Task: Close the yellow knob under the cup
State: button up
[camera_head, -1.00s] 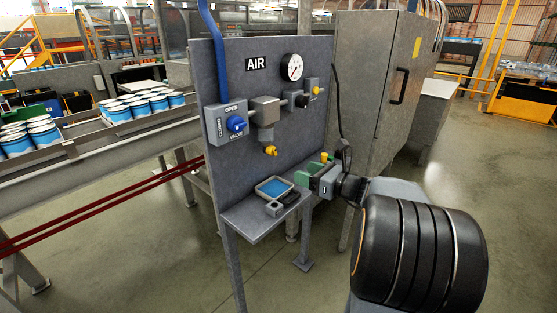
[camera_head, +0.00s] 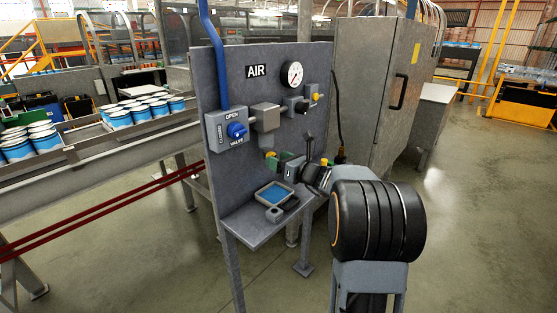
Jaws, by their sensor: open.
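The yellow knob (camera_head: 270,154) hangs below the grey box-shaped cup (camera_head: 265,116) on the upright grey AIR panel. It is small here and partly hidden by my gripper. My wrist and black arm link reach in from the right.
A blue valve knob (camera_head: 237,130) sits left of the cup, and a gauge (camera_head: 292,74) is above right. Below my gripper, a shelf (camera_head: 254,229) carries a blue-faced device (camera_head: 273,193). A grey cabinet (camera_head: 376,90) stands right. Floor at the right is clear.

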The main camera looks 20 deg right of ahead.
jog(key=shift+w+a, duration=0.1)
jog(key=shift+w, duration=0.15)
jog(key=c, duration=0.9)
jog(key=shift+f+n+b, duration=0.25)
jog(key=shift+n+b, duration=0.15)
jog(key=shift+b, duration=0.45)
jog(key=shift+c, duration=0.2)
jog(key=shift+r+n, duration=0.25)
jog(key=shift+n, duration=0.05)
